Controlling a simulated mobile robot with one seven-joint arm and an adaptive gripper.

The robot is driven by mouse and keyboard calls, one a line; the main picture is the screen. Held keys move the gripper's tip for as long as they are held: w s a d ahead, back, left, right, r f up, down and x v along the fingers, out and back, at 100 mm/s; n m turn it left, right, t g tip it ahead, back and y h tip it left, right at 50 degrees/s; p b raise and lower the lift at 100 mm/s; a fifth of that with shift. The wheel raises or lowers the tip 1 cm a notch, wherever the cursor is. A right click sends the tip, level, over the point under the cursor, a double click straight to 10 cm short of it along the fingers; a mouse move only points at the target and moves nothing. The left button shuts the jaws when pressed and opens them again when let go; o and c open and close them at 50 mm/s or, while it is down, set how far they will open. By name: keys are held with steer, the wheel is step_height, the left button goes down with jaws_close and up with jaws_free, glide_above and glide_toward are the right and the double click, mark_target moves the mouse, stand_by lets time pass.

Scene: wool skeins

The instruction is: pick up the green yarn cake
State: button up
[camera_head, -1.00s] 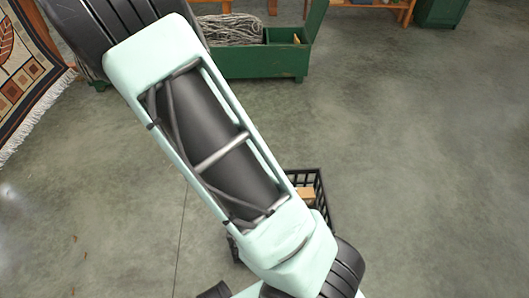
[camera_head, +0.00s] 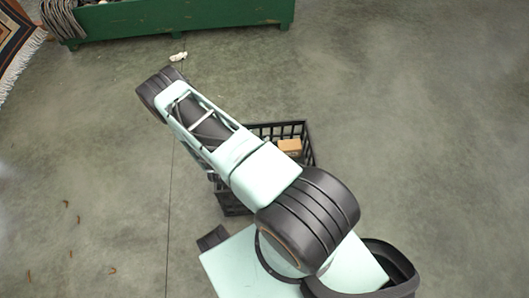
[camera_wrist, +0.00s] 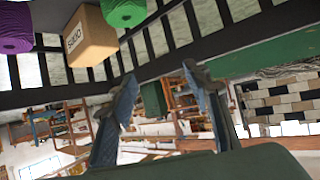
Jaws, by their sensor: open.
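The green yarn cake (camera_wrist: 123,10) shows in the wrist view at the top edge, partly cut off. It is beside a cardboard box (camera_wrist: 88,36) and among the dark bars of a black crate. A purple yarn cake (camera_wrist: 16,28) is at the top left. My gripper (camera_wrist: 160,75) is open, its two fingers apart with nothing between them, and the green cake is apart from them. In the head view the black crate (camera_head: 309,152) stands on the floor, partly hidden behind my arm. The green cake and my gripper cannot be made out there.
The cardboard box also shows inside the crate in the head view (camera_head: 289,146). A long green wooden chest (camera_head: 190,20) stands at the back. A small white object (camera_head: 178,57) lies on the floor before it. A patterned rug (camera_head: 14,40) is at the left. The floor at right is clear.

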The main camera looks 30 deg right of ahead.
steer(key=shift+s+d+f, duration=0.25)
steer(key=shift+s+f, duration=0.15)
steer(key=shift+s, duration=0.1)
steer(key=shift+s+d+f, duration=0.2)
steer(key=shift+s+f, duration=0.15)
steer(key=shift+s, duration=0.1)
step_height(320, 180, down, 7)
steer(key=b, duration=0.3)
steer(key=shift+b+x, duration=0.5)
steer(key=shift+x, duration=0.45)
steer(key=b+x, duration=0.2)
steer(key=x, duration=0.3)
steer(key=shift+s+f, duration=0.15)
steer(key=shift+s, duration=0.05)
steer(key=shift+w+d+f, duration=0.1)
steer(key=shift+w+d, duration=0.15)
steer(key=shift+d, duration=0.05)
steer(key=shift+c, duration=0.7)
steer(key=c, duration=0.9)
steer(key=shift+c, duration=0.3)
